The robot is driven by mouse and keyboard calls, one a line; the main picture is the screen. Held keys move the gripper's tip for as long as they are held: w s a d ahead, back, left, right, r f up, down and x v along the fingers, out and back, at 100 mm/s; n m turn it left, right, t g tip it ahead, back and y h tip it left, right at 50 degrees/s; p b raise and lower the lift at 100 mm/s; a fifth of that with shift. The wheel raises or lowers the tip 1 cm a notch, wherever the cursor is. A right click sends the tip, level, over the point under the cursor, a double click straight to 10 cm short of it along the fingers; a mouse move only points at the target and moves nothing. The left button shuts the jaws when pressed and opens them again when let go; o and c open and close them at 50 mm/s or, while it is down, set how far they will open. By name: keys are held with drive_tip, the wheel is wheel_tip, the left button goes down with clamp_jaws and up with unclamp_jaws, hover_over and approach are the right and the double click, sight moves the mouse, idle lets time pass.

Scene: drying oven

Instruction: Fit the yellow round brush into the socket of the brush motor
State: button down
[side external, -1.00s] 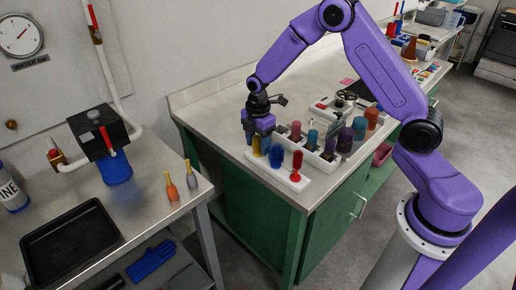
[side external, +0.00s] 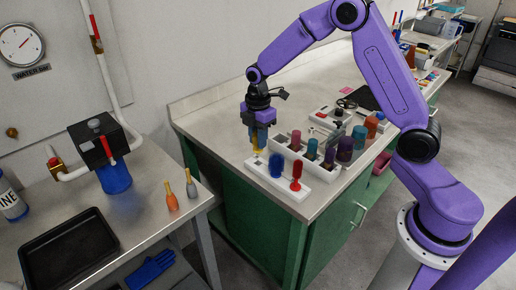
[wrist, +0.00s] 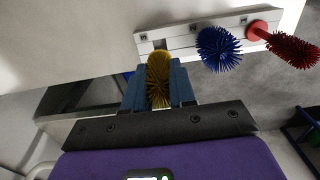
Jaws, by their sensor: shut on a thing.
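The yellow round brush (wrist: 158,78) is between the fingers of my gripper (wrist: 160,90) in the wrist view, and the fingers are shut on it. In the side view the yellow brush (side external: 256,146) hangs below my gripper (side external: 260,137), just above the left end of a white rack (side external: 312,183). A blue brush (side external: 276,165) and a red brush (side external: 296,178) stand in the same rack.
A black tray (side external: 72,250) and two small bottles, orange (side external: 171,197) and grey (side external: 191,184), are on the left bench. Bins with coloured cylinders (side external: 312,149) stand behind the rack. A gap separates the left bench from the green cabinet (side external: 255,220).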

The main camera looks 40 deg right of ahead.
wheel_tip(320, 180, up, 4)
drive_tip(key=shift+r, duration=0.1)
drive_tip(key=s+d+m, duration=0.1)
drive_tip(key=d+m, duration=0.5)
drive_tip(key=d, duration=2.1)
drive_tip(key=shift+f, duration=2.95)
drive_tip(key=shift+f, duration=1.3)
drive_tip(key=c, duration=0.8)
unclamp_jaws()
drive_tip(key=shift+c, duration=0.2)
